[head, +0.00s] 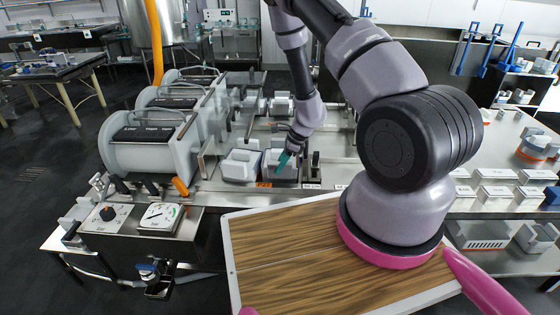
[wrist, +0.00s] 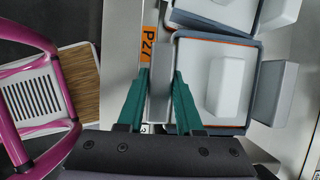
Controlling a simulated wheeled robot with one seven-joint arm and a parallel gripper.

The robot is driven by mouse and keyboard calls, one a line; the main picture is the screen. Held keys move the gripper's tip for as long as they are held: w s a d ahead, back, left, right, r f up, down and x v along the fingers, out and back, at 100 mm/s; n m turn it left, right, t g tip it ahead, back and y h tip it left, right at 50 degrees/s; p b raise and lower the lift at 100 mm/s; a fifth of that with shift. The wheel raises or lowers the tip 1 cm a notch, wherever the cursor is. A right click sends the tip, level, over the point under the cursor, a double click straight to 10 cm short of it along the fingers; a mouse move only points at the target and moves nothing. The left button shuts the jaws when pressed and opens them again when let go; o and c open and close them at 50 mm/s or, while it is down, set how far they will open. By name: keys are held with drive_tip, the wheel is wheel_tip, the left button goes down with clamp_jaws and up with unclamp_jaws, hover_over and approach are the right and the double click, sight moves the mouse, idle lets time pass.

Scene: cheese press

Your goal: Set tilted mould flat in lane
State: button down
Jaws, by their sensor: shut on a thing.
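The mould (head: 275,172), pale grey-white, sits in a lane on the press table, behind an orange label. In the wrist view the mould (wrist: 198,85) shows a white block on top, a thin orange and blue rim and a grey tab on its far side. My gripper (head: 284,160) is at the mould in the head view and partly covers it. In the wrist view my gripper (wrist: 160,82) has its two green fingers shut on the mould's near grey tab. I cannot tell how tilted the mould is, and its underside is hidden.
A similar mould (head: 240,165) stands close on the left and shows at the top of the wrist view (wrist: 215,22). The orange P27 label (wrist: 148,45) lies beside the fingers. Large cylinders (head: 150,140) stand further left. A dark post (head: 315,165) rises on the right.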

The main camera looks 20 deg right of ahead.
drive_tip(key=shift+f, duration=0.15)
drive_tip(key=c, duration=0.6)
unclamp_jaws()
drive_tip(key=shift+o, duration=0.6)
drive_tip(key=v, duration=1)
drive_tip(key=shift+s+d+r, duration=0.1)
drive_tip(key=shift+r, duration=0.25)
wheel_tip(320, 180, up, 10)
